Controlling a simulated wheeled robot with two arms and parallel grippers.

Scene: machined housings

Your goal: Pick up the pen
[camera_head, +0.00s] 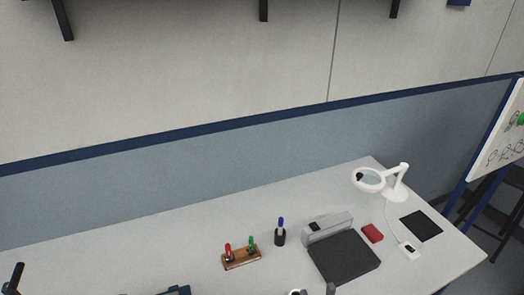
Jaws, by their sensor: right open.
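A blue-tipped pen (281,222) stands upright in a small black holder (280,238) on the workbench. To its left, a wooden block (241,260) holds a red-topped item (228,248) and a green-topped item (251,243); they are too small to tell what they are. My right gripper (313,292) shows only in part at the bottom edge, nearer to me than the pen and apart from it. It is open, with nothing seen between its fingers.
A dark flat plate with a grey device (328,228) stands right of the pen. Further right are a red block (372,233), a white magnifier lamp (396,184) and a black pad (421,226). A dark blue object (178,291) is cut off below. The bench's left is mostly clear.

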